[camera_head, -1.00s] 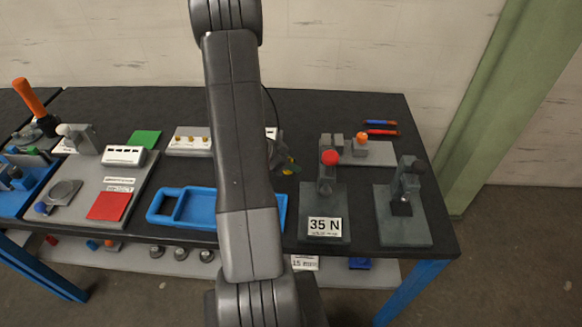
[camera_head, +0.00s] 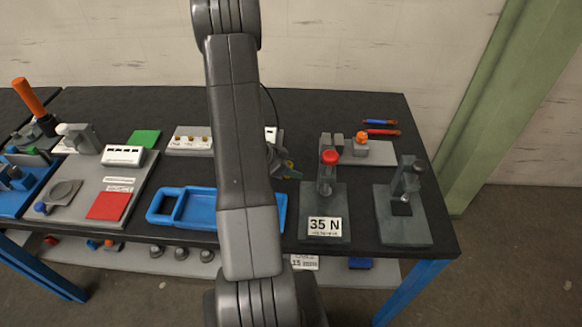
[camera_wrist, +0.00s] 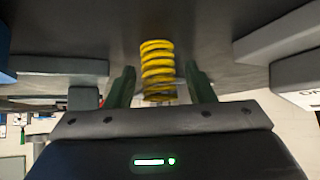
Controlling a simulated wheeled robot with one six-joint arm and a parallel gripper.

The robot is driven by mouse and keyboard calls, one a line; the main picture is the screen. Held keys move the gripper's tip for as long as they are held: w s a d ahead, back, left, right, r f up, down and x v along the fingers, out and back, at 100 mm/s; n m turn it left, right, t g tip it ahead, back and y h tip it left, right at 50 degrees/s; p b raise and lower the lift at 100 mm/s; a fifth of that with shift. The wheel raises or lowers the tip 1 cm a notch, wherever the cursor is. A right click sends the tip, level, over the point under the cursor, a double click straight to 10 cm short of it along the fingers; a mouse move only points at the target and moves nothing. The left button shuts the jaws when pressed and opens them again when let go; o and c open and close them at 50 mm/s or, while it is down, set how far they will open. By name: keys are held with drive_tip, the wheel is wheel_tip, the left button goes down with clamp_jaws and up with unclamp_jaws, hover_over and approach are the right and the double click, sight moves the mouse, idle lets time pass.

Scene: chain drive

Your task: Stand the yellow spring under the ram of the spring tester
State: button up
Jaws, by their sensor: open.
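The yellow spring (camera_wrist: 158,70) shows in the wrist view as a coil running up and down the picture, against the dark bench top. My gripper (camera_wrist: 160,88) is open, with one green finger on each side of the spring and gaps between. In the head view my gripper (camera_head: 286,168) is mostly hidden behind my arm, and the spring cannot be made out clearly there. A stand with a red ball knob (camera_head: 331,157) and a "35 N" plate (camera_head: 324,227) stands to its right. It looks like the spring tester; the space under its ram is not clear.
A second grey stand (camera_head: 404,226) with a lever is at the far right. Behind the stands is a grey plate (camera_head: 378,153) with an orange-topped block (camera_head: 361,141). Grey blocks flank the spring in the wrist view.

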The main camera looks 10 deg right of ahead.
drive_tip(key=v, duration=1.2)
drive_tip(key=shift+o, duration=0.2)
drive_tip(key=shift+r, duration=0.1)
